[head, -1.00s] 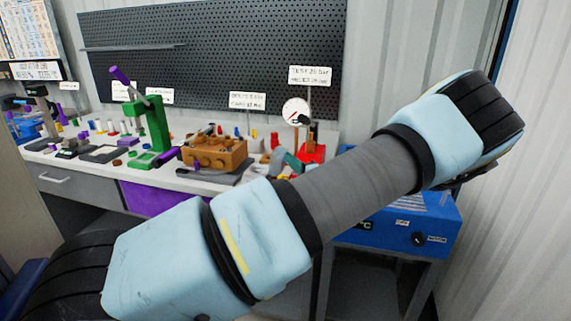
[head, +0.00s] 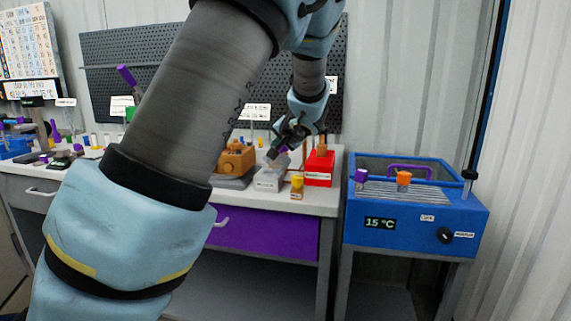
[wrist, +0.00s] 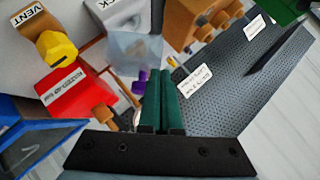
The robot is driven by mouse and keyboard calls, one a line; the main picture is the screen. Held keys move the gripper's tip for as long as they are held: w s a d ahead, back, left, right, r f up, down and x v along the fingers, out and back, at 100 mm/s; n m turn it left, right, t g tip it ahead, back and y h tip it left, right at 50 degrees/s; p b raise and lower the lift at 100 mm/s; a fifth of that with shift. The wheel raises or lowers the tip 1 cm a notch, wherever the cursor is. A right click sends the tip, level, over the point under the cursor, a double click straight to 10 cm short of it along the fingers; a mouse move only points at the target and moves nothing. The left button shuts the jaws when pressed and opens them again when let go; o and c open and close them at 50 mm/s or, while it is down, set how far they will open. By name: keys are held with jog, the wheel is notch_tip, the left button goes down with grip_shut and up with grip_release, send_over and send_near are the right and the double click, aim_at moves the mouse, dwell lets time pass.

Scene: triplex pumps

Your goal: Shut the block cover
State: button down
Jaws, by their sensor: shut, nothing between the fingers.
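A pale grey, partly see-through box (head: 270,177) stands on the bench. It also shows in the wrist view (wrist: 130,48), with a label on it ending in "CK". I cannot make out for certain which part is the block cover, or how far it stands open. A small purple part (wrist: 139,82) shows between the box and my fingers. My gripper (head: 280,150) is above the box. In the wrist view its two green fingers (wrist: 162,70) are together with nothing between them, and overlap the box's right edge; I cannot tell whether they touch it.
A yellow knob (wrist: 57,47) by a "VENT" label and a red box (wrist: 75,93) stand close to the grey box. An orange block (head: 236,160) is on its other side. A blue bath (head: 415,205) stands right of the bench. A dark perforated board (wrist: 240,75) is behind.

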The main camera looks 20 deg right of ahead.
jog(key=w+a+f+n+g+h+p, duration=0.3)
jog(key=a+h+p, duration=0.1)
jog(key=a+p, duration=0.1)
jog(key=shift+a+g+h+p, duration=0.4)
jog(key=shift+p, duration=0.5)
jog(key=shift+w+a, duration=0.1)
jog(key=shift+w, duration=0.05)
jog(key=shift+w+a+f+p, duration=0.1)
jog(key=shift+a+f+p, duration=0.15)
jog(key=shift+p, duration=0.2)
jog(key=shift+f, duration=0.15)
